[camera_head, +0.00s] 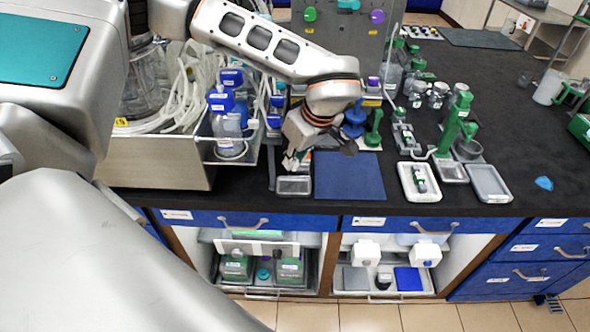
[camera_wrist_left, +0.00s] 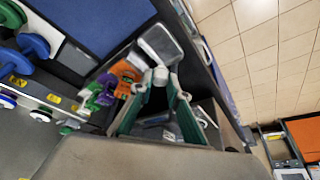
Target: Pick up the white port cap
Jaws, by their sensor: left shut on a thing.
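My left gripper (camera_head: 290,162) hangs above the bench near its front edge, just behind a small metal tray (camera_head: 293,186). In the left wrist view its fingers (camera_wrist_left: 160,90) close in on a small white piece, which looks like the white port cap (camera_wrist_left: 160,76). The gripper is shut on it. In the head view the cap is too small and too covered by the fingers to make out clearly. The small tray also shows in the left wrist view (camera_wrist_left: 160,44), just beyond the fingertips. My right gripper is in neither view.
A blue mat (camera_head: 349,176) lies right of the small tray. A metal bin (camera_head: 150,165) with tubing and blue-capped bottles (camera_head: 226,110) stands to the left. Green and blue stands (camera_head: 374,128) are behind the mat.

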